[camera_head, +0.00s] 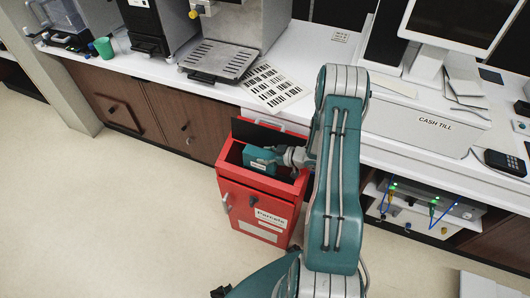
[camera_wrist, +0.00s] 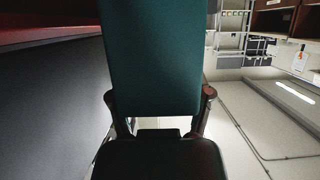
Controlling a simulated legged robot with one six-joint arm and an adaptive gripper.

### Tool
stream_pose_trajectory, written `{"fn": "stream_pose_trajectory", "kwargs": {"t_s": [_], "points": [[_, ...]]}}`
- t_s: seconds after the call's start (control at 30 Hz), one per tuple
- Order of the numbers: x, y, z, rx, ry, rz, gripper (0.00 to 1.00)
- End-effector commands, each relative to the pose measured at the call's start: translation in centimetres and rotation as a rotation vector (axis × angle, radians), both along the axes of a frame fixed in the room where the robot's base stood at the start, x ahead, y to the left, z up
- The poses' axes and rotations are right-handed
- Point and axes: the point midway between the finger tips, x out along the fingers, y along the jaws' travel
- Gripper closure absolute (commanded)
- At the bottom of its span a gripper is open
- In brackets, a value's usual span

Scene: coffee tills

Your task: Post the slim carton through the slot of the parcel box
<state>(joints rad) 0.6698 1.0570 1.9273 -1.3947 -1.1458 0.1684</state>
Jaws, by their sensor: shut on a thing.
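My gripper (camera_head: 292,157) is shut on the carton from the right. In the wrist view the carton (camera_wrist: 152,60) stands between the two fingers (camera_wrist: 157,105) and fills the middle. How deep the carton sits in the opening is hard to tell.
The white counter (camera_head: 300,112) runs behind the box, with a coffee machine (camera_head: 228,45) and barcode sheets (camera_head: 272,88). A cash till (camera_head: 430,125) stands at the right, with cabled equipment (camera_head: 432,207) below. The floor (camera_head: 110,220) left of the box is clear.

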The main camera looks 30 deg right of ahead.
Motion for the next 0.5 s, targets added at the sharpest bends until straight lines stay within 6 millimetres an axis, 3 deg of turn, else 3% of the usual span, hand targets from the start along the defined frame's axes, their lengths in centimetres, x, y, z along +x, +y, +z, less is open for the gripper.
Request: {"fn": "stream_pose_trajectory", "kwargs": {"t_s": [0.23,0.27,0.3,0.33,0.5], "points": [[0.01,-0.01,-0.04,0.001,-0.001,0.0,0.87],[0.01,-0.01,-0.04,0.001,-0.001,0.0,0.26],[0.0,0.0,-0.04,0.001,-0.001,0.0,0.08],[0.0,0.0,-0.04,0.0,0.0,0.0,0.0],[0.01,0.0,-0.04,0.0,0.0,0.0,0.0]]}}
